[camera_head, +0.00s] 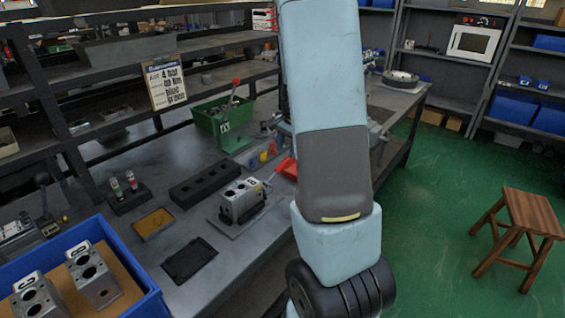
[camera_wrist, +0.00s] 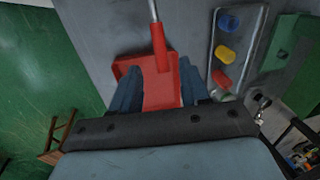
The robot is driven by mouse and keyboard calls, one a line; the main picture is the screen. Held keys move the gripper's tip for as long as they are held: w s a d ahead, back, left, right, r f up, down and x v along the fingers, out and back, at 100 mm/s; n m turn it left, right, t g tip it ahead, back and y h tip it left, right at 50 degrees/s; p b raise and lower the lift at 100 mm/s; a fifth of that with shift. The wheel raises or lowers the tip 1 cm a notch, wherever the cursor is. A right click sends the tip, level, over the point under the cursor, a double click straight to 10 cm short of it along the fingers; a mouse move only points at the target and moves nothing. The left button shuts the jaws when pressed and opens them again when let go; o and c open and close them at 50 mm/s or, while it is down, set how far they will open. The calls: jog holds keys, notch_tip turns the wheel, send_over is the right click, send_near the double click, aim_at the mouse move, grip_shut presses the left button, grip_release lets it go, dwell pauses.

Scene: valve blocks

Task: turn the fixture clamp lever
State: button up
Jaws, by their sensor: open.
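The fixture (camera_head: 238,221) stands on the bench and holds a grey metal valve block (camera_head: 240,198) marked 8. In the wrist view the clamp lever (camera_wrist: 158,48) shows as a thin metal rod ending in a red grip, entering from the top. The red grip points down between the fingers of my gripper (camera_wrist: 158,88), which are apart, one on each side. Contact with the grip cannot be told. In the head view my arm hides my gripper.
A red tray (camera_wrist: 133,68) lies beneath the grip. Blue, yellow and red pegs (camera_wrist: 225,53) stand right of my fingers. A green bin (camera_head: 224,118) and a red-knobbed lever stand behind. A blue crate (camera_head: 152,303) holds other blocks. A stool (camera_head: 522,215) stands on the open floor.

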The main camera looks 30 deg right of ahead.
aim_at(283, 162)
jog(key=shift+w+a+f, duration=0.1)
jog(key=shift+w+f, duration=0.05)
jog(key=shift+f, duration=0.9)
jog(key=shift+w+a+f, duration=0.1)
jog(key=shift+w+f, duration=0.1)
jog(key=shift+f, duration=0.8)
jog(key=shift+w+f, duration=0.15)
jog(key=shift+f, duration=0.9)
grip_shut()
jog(key=shift+a, duration=0.2)
jog(key=shift+d, duration=0.15)
